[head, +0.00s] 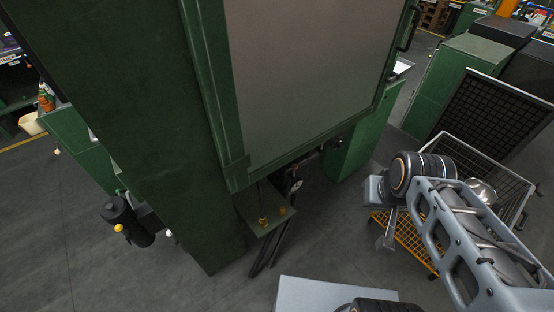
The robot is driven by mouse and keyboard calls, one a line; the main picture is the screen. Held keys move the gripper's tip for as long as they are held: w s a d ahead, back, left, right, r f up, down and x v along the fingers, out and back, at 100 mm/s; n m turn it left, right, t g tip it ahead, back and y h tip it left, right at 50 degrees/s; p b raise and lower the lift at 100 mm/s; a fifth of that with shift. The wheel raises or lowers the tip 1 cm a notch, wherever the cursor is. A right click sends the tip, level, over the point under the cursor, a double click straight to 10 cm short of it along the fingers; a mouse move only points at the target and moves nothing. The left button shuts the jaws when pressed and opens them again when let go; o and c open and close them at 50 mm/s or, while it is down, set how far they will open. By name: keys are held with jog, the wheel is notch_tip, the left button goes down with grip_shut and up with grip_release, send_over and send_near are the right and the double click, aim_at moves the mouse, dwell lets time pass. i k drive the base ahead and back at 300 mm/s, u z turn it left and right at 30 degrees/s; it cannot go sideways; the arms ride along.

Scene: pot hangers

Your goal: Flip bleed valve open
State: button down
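A green machine (115,95) with a large grey panel (305,70) fills the left and middle. On a green ledge (250,232) under the panel stand small brass fittings (263,221). A round gauge (296,185) sits just right of them, in shadow. I cannot tell which part is the bleed valve. My gripper (382,215) hangs at the right on the end of my arm, clear of the ledge and fittings. It is seen from behind and the side, partly covered by my wrist; its opening cannot be made out.
A wire-mesh cart (500,185) with a yellow lower frame stands behind my arm at the right. Green cabinets (455,80) are at the upper right. A black cylinder (125,220) juts from the machine's left. Grey floor between ledge and arm looks clear.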

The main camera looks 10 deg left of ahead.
aim_at(294, 166)
jog(key=u, duration=0.55)
jog(key=i, duration=0.9)
jog(key=u, duration=0.15)
